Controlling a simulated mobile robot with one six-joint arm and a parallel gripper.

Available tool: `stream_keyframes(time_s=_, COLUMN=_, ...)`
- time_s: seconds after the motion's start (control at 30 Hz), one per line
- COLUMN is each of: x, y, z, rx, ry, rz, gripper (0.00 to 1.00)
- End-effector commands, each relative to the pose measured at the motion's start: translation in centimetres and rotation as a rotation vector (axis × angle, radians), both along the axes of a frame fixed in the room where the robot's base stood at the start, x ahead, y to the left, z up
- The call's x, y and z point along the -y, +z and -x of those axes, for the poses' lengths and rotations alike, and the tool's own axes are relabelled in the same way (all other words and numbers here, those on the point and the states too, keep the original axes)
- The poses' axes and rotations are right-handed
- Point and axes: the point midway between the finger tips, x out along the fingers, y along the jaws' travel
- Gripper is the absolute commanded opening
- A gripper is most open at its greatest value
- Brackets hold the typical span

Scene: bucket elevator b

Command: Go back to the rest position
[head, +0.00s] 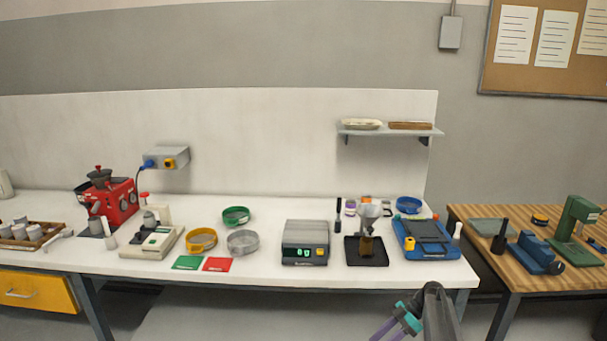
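My gripper (405,318), with teal and purple parts, is at the bottom edge of the head view, right of centre. It hangs in front of the white bench (300,275), below its front edge and apart from it. The purple finger parts point down and left and run toward the bottom edge of the picture. The fingertips cannot be made out clearly, so I cannot tell whether they are apart or closed. I see no object held in the visible part. My dark grey arm link rises beside it.
On the bench are a red grinder (121,202), a beige device (153,240), several round sieves, a scale (305,243), a funnel stand (367,250) and a blue device (426,240). A wooden table (490,272) stands right. The floor between bench and table is clear.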

Motion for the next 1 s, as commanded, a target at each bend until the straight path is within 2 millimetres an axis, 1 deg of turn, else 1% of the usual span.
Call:
stream_keyframes(time_s=0.03, x=-1.8, y=-2.1, z=1.8, rx=-0.032, ry=0.009, rz=0.011, gripper=0.43)
stream_keyframes(time_s=0.17, x=-5.0, y=-6.2, z=5.6, rx=-0.108, ry=0.019, rz=0.051, gripper=0.43)
stream_keyframes(time_s=0.2, x=-6.0, y=-7.5, z=6.9, rx=-0.135, ry=0.018, rz=0.067, gripper=0.43)
stream_keyframes(time_s=0.27, x=-7.3, y=-9.3, z=8.8, rx=-0.175, ry=0.019, rz=0.093, gripper=0.43)
stream_keyframes(time_s=0.3, x=-8.2, y=-10.5, z=10.2, rx=-0.203, ry=0.016, rz=0.114, gripper=0.43)
stream_keyframes(time_s=0.37, x=-9.4, y=-12.3, z=12.3, rx=-0.244, ry=0.010, rz=0.146, gripper=0.43)
stream_keyframes(time_s=0.4, x=-10.1, y=-13.4, z=13.8, rx=-0.272, ry=0.005, rz=0.170, gripper=0.43)
stream_keyframes(time_s=0.47, x=-11.1, y=-14.9, z=16.0, rx=-0.313, ry=-0.004, rz=0.208, gripper=0.43)
stream_keyframes(time_s=0.5, x=-11.7, y=-16.0, z=17.5, rx=-0.342, ry=-0.010, rz=0.235, gripper=0.43)
stream_keyframes(time_s=0.57, x=-12.4, y=-17.3, z=19.6, rx=-0.381, ry=-0.026, rz=0.278, gripper=0.43)
stream_keyframes(time_s=0.6, x=-12.9, y=-18.2, z=21.1, rx=-0.407, ry=-0.034, rz=0.307, gripper=0.43)
stream_keyframes(time_s=0.73, x=-13.9, y=-20.7, z=25.8, rx=-0.485, ry=-0.073, rz=0.408, gripper=0.43)
stream_keyframes(time_s=0.77, x=-14.1, y=-21.2, z=26.8, rx=-0.502, ry=-0.084, rz=0.433, gripper=0.43)
stream_keyframes(time_s=0.8, x=-14.3, y=-21.8, z=28.3, rx=-0.524, ry=-0.099, rz=0.465, gripper=0.43)
stream_keyframes(time_s=0.87, x=-14.5, y=-22.6, z=30.3, rx=-0.554, ry=-0.125, rz=0.516, gripper=0.43)
stream_keyframes(time_s=0.9, x=-14.5, y=-23.2, z=31.6, rx=-0.575, ry=-0.142, rz=0.552, gripper=0.43)
stream_keyframes(time_s=0.97, x=-14.5, y=-23.8, z=33.5, rx=-0.601, ry=-0.174, rz=0.604, gripper=0.43)
stream_keyframes(time_s=1.0, x=-14.5, y=-24.2, z=34.8, rx=-0.618, ry=-0.195, rz=0.640, gripper=0.43)
